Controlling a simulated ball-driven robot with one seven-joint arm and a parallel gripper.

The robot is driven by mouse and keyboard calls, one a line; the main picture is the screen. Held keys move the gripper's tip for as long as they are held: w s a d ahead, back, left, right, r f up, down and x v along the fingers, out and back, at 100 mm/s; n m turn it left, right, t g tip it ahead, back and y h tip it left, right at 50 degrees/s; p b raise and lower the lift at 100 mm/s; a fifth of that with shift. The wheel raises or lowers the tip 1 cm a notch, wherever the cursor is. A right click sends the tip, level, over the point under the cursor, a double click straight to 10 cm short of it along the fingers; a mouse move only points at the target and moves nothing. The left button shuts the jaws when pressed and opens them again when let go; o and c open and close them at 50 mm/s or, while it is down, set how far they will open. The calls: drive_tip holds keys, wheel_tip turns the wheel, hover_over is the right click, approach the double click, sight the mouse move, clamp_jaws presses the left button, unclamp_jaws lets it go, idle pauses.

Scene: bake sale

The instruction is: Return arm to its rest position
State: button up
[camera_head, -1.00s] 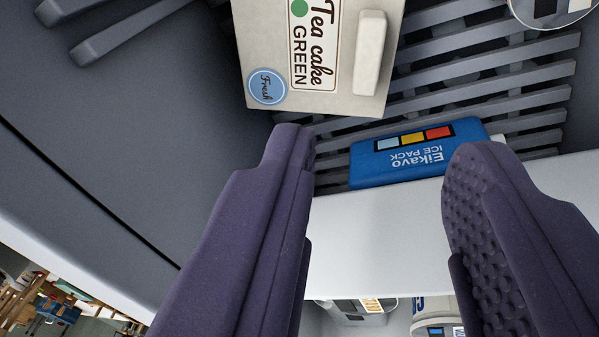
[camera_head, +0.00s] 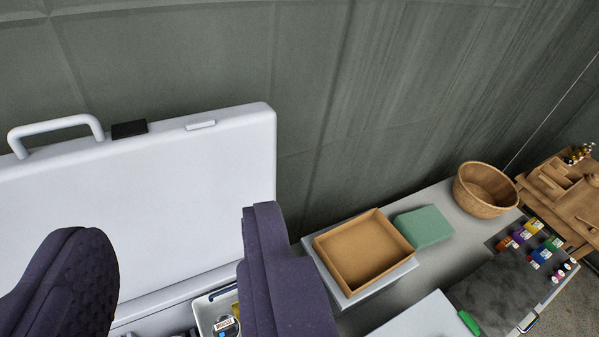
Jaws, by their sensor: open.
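My gripper (camera_head: 165,240) shows at the lower left with two dark purple padded fingers. The fingers are wide apart with nothing between them. Behind them stands a large white lid-like panel (camera_head: 140,210) with a carrying handle on its top edge. The right finger overlaps the panel's right end and part of a small white bin (camera_head: 203,318) below it. The rest of my arm is not in view.
A shallow brown box (camera_head: 375,285) sits on a pale base beside a green block (camera_head: 424,227). A wicker basket (camera_head: 487,188), a dark mat (camera_head: 490,300) and several coloured bottles are farther right. A grey-green wall (camera_head: 350,90) rises behind.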

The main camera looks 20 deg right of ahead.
drive_tip(key=shift+s+d+r+m+t, duration=0.2)
drive_tip(key=shift+s+r, duration=0.2)
drive_tip(key=shift+r, duration=0.2)
drive_tip(key=shift+s+d+r+m+t, duration=0.1)
drive_tip(key=shift+s+d+r+t, duration=0.1)
drive_tip(key=shift+s+r, duration=0.3)
wheel_tip(320, 180, down, 3)
drive_tip(key=b, duration=0.3)
drive_tip(key=shift+f, duration=0.1)
drive_tip(key=shift+w, duration=0.1)
